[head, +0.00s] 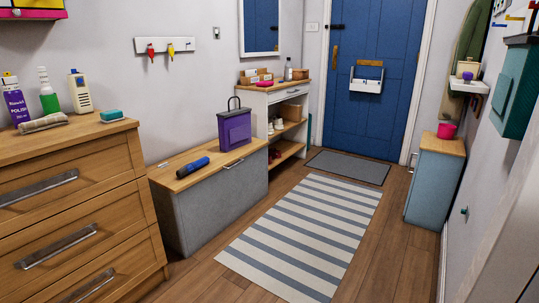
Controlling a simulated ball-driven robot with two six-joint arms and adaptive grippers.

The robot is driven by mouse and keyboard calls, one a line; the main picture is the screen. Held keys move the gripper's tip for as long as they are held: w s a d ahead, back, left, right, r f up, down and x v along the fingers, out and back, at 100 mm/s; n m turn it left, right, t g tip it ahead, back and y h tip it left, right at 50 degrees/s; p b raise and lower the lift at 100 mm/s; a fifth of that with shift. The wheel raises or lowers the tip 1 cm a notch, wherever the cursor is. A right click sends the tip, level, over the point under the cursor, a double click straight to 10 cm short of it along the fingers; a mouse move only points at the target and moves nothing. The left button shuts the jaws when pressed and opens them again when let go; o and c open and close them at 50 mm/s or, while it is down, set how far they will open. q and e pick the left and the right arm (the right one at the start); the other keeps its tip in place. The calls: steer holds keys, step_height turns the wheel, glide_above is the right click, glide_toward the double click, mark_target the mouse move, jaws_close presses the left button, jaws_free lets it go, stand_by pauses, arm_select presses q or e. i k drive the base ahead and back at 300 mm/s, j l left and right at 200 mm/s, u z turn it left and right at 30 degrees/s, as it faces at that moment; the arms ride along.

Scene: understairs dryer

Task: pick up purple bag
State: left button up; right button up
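The purple bag (235,130) stands upright on the right end of the low grey bench chest with a wooden lid (182,183). Its dark handle loop rises above it. A blue and black cylindrical object, possibly a torch (193,167), lies on the lid to the left of the bag. Neither of my grippers is in the head view.
A wooden drawer unit (75,215) stands at the front left, holding bottles and a cloth. A white shelf unit (284,118) stands just beyond the bag. A striped rug (302,232) lies on open floor right of the chest. A blue-grey cabinet (434,185) stands at the right.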

mark_target(234, 126)
steer(key=i, duration=0.65)
steer(key=i+u, duration=0.15)
steer(key=i, duration=0.55)
steer(key=i+l, duration=0.2)
steer(key=i, duration=0.45)
